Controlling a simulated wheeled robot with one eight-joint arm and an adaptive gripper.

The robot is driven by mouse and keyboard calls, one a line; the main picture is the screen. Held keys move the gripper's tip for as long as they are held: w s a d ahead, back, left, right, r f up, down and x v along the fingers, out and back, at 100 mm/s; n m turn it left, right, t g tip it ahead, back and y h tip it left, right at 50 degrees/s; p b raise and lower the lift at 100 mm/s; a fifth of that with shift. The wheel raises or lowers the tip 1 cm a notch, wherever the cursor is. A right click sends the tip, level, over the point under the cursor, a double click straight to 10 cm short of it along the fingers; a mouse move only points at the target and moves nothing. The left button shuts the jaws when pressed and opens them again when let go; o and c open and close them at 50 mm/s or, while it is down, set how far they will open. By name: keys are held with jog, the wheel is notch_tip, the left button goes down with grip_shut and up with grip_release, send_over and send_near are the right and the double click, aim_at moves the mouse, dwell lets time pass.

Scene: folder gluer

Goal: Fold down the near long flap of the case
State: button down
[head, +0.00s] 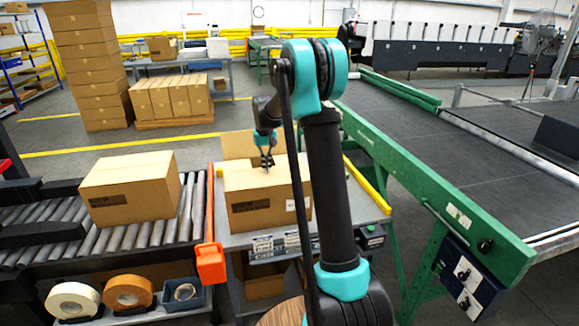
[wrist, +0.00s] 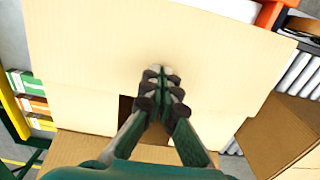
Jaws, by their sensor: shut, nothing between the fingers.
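The case (head: 262,208) is an open cardboard box on the grey worktable in the head view. Its near long flap (head: 250,180) lies inward over the top, roughly flat; in the wrist view this flap (wrist: 110,50) is the large pale panel filling the upper part. The far flap (head: 238,146) stands up behind; it also shows along the bottom of the wrist view (wrist: 85,148). A small dark gap shows between the flaps. My gripper (head: 267,163) is shut and empty, with its fingertips (wrist: 162,75) over the near flap. I cannot tell whether they touch it.
A closed carton (head: 130,188) sits on the roller conveyor (head: 195,205) to the left. An orange post (head: 210,262) stands between conveyor and worktable (head: 232,240). A green-framed belt machine (head: 440,215) is on the right. Stacked cartons (head: 95,70) stand behind.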

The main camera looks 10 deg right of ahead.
jog(key=shift+w+f, duration=0.15)
jog(key=shift+f, duration=0.05)
jog(key=shift+r, duration=0.1)
notch_tip(320, 180, up, 9)
dwell(0.7)
dwell(0.5)
